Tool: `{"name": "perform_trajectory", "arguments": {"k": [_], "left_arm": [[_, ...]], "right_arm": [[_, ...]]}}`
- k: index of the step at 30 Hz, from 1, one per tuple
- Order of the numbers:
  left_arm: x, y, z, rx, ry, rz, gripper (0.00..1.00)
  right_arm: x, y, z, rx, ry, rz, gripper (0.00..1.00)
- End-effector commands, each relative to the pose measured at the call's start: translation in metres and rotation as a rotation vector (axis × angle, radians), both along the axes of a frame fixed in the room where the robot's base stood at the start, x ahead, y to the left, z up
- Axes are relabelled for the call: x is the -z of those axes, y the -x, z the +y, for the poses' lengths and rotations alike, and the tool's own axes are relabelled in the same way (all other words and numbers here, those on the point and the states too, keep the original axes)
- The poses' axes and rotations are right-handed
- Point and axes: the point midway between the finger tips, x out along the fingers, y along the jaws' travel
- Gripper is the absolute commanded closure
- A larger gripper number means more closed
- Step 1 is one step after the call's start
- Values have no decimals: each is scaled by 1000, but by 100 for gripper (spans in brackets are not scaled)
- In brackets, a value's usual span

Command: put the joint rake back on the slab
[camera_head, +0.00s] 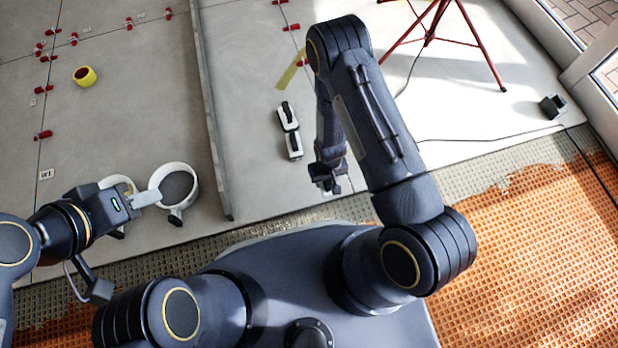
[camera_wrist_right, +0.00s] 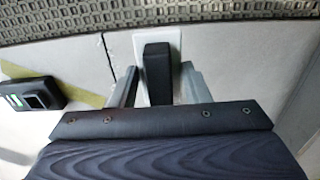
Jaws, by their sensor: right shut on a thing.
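In the right wrist view, the joint rake, as I take it, shows as a black block-like handle (camera_wrist_right: 157,70) between the two fingers of my right gripper (camera_wrist_right: 158,88). A white plate (camera_wrist_right: 175,42) shows behind the handle; I cannot tell whether it is part of the rake. The right gripper is shut on the handle. In the head view the right gripper (camera_head: 327,183) hangs low over the grey slab (camera_head: 255,165), its held thing hidden. My left gripper (camera_head: 146,199) is beside a white-rimmed bucket; its jaw opening is unclear.
Two white-rimmed buckets (camera_head: 188,207) stand at the slab's front left. A black-and-white tool (camera_head: 289,131) lies on the slab left of my right arm. A yellow tape roll (camera_head: 85,76), red clips (camera_head: 43,136) and a red tripod (camera_head: 473,44) are further off. Orange matting (camera_head: 540,250) lies right.

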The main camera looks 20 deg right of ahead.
Motion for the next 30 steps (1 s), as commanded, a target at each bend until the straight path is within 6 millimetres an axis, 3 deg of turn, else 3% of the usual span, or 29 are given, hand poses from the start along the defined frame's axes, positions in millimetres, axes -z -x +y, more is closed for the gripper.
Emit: {"name": "perform_trajectory", "arguments": {"k": [4,9,12,19,25,30], "left_arm": [[23,0,0,0,0,0,64],[41,0,0,0,0,1,64],[47,0,0,0,0,1,64],[53,0,0,0,0,1,64],[68,0,0,0,0,1,64],[67,0,0,0,0,1,64]], "right_arm": [[23,-35,17,-3,-1,-4,100],[54,-56,28,-2,0,0,100],[63,-65,32,-1,0,0,100],[74,-73,36,-1,0,1,100],[104,-76,37,0,0,2,100],[106,-76,37,0,0,1,100]]}}
